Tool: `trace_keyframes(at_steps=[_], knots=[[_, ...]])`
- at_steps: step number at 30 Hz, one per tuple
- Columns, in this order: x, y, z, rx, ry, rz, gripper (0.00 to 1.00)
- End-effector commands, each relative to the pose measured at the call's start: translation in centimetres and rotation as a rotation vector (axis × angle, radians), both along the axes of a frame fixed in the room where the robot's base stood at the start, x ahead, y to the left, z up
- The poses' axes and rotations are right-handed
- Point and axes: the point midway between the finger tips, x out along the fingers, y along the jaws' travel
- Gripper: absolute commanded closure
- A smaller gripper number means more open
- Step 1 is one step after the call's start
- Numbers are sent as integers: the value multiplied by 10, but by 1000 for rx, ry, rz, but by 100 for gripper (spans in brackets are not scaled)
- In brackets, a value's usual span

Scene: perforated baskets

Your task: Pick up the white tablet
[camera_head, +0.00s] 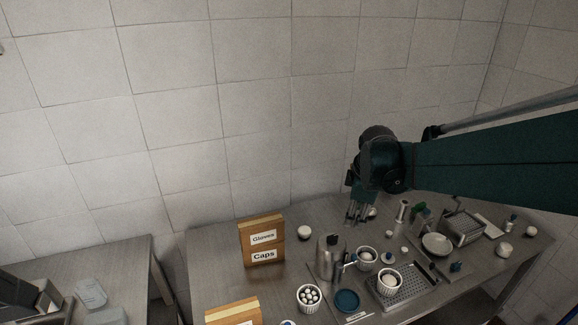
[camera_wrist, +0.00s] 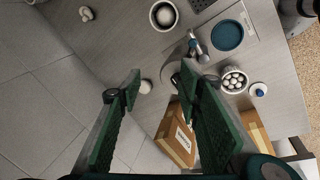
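A small round white piece, which looks like the white tablet (camera_wrist: 146,86), lies on the steel table in the wrist view, between the lines of my two fingers. It seems to be the pale round piece (camera_head: 305,232) beside the cardboard box in the head view. Other small white pieces are about, so I cannot be sure which is the tablet. My gripper (camera_head: 357,214) is open and empty, pointing down above the back of the table, to the right of that piece. Its green fingers (camera_wrist: 158,84) stand wide apart in the wrist view, clear of the piece.
The "Gloves"/"Caps" box (camera_head: 262,241) stands left of the piece. A metal jug (camera_head: 331,257), a bowl of several white balls (camera_head: 309,298), a blue dish (camera_head: 346,301) and a perforated tray (camera_head: 412,284) crowd the front. The tiled wall closes off the back.

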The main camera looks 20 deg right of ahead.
Motion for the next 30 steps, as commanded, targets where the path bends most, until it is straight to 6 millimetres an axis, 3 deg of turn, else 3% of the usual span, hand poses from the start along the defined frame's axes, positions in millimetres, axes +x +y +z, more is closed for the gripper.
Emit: trace_keyframes(at_steps=[15,30], knots=[[21,-106,-58,-42,141,285,65],[15,-209,-133,-31,249,578,65]])
